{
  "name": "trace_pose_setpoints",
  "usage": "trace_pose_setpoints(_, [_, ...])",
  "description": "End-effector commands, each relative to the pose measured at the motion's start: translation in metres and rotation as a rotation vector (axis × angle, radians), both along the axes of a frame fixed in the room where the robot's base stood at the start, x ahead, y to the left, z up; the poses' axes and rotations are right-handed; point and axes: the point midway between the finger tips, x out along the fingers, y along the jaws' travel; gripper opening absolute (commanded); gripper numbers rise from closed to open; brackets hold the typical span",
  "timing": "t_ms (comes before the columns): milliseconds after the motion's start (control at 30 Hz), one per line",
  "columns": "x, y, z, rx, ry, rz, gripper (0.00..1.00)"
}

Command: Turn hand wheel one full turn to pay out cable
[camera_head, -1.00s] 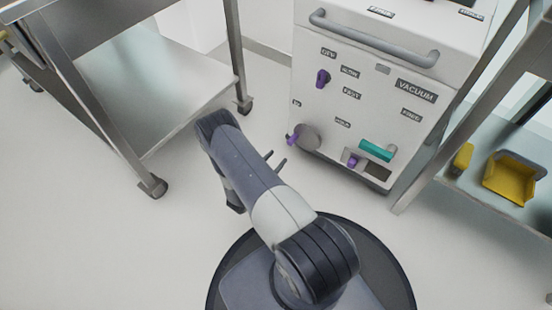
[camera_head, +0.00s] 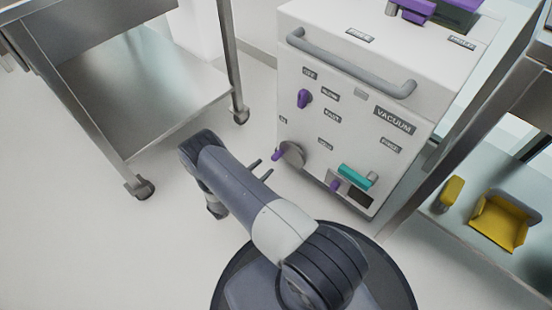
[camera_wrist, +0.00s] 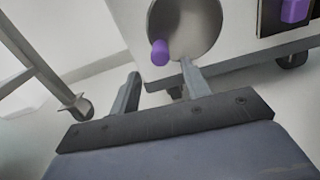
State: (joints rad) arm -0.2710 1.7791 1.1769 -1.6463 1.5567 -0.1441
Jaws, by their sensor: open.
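The hand wheel (camera_head: 294,154) is a grey disc low on the left of the white machine's front. Its purple handle (camera_head: 278,155) sticks out at the disc's left side. In the wrist view the wheel (camera_wrist: 195,22) is at the top centre, and the handle (camera_wrist: 159,52) points toward the camera at its lower left. My gripper (camera_head: 263,167) is open and empty, just short of the handle. In the wrist view its two fingers (camera_wrist: 160,70) lie left and right of the handle's end; I cannot tell whether the handle is between them. No cable is visible.
The white machine (camera_head: 350,125) labelled VACUUM has a purple knob (camera_head: 304,98), a teal handle (camera_head: 357,176) and a grey bar handle (camera_head: 350,66). A steel cart (camera_head: 150,100) stands left. A steel shelf with yellow bins (camera_head: 500,220) stands right. Floor between is clear.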

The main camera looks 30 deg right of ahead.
Motion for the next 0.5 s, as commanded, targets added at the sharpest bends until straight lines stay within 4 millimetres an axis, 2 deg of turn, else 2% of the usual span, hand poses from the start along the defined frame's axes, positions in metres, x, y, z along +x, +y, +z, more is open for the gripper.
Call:
trace_pose_setpoints(33, [0.003,-0.011,-0.002,0.001,-0.001,-0.005,0.45])
trace_pose_setpoints(200, [0.013,-0.039,-0.002,0.0,-0.001,-0.004,0.45])
trace_pose_setpoints(400, [0.021,-0.059,-0.001,0.0,-0.001,-0.002,0.45])
trace_pose_setpoints(500, [0.022,-0.063,0.0,0.0,0.0,-0.001,0.45])
